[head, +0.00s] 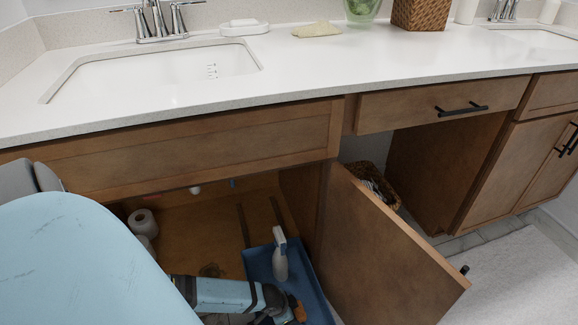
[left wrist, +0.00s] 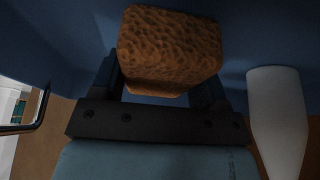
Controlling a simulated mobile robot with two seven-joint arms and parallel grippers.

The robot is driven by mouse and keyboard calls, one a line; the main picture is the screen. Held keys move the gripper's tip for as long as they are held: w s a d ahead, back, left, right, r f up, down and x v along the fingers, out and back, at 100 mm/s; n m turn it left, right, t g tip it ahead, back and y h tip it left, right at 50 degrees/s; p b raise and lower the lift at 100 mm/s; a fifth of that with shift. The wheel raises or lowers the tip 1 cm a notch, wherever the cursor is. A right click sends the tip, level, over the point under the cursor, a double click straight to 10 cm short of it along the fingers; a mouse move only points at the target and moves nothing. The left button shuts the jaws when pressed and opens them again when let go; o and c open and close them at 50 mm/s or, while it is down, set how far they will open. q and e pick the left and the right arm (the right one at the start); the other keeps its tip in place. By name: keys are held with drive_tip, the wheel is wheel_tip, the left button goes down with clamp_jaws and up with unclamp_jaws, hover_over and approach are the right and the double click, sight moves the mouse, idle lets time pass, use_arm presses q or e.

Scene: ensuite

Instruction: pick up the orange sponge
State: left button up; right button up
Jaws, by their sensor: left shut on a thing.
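The orange sponge (left wrist: 170,48) is between the two dark fingers of my left gripper (left wrist: 165,85) in the left wrist view. The fingers are shut on its sides. In the head view my left gripper (head: 284,311) is low inside the open cabinet, at the blue tray (head: 312,283). Only a small orange part of the sponge (head: 299,309) shows there. In the left wrist view, blue tray surface lies behind the sponge; I cannot tell whether the sponge touches it. My right gripper is not in view.
A white spray bottle (head: 280,258) stands in the tray close to my left gripper. The open cabinet door (head: 385,255) is to the right. Toilet rolls (head: 143,222) are at the left inside. The countertop (head: 330,62) overhangs above.

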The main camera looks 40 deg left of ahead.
use_arm(q)
wheel_tip(320, 180, up, 20)
drive_tip(key=p, duration=0.9)
drive_tip(key=shift+f, duration=0.25)
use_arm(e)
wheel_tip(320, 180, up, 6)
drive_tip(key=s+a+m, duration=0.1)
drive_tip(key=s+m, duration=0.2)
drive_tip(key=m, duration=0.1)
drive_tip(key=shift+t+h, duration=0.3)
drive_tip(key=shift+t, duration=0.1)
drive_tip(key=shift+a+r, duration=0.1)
